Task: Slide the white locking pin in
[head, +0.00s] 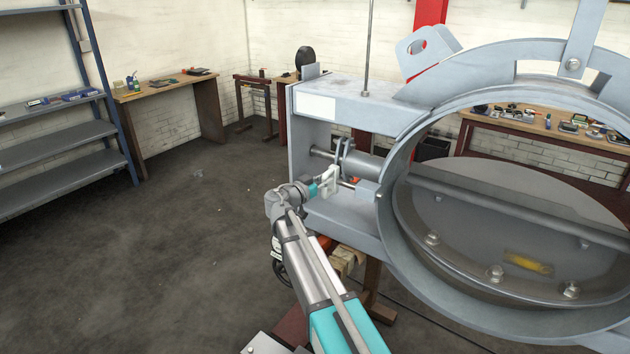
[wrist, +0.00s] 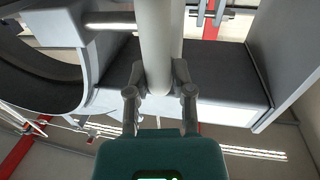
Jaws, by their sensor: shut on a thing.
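The white locking pin (wrist: 160,40) shows in the wrist view as a thick pale cylinder running up from between the two fingers of my gripper (wrist: 160,82). The fingers are shut on it, one on each side. In the head view the white pin (head: 330,181) is small at the end of my arm, in front of the open box beside the damper ring. My gripper (head: 321,188) is at it there, partly hidden by my wrist. Whether the pin's end is in a hole cannot be told.
The grey box housing (head: 350,103) holds a shaft with lever plates (head: 345,156), close behind my gripper. A small block (head: 367,190) juts from the large damper ring (head: 388,215) on the right. The floor (head: 160,250) to the left is open.

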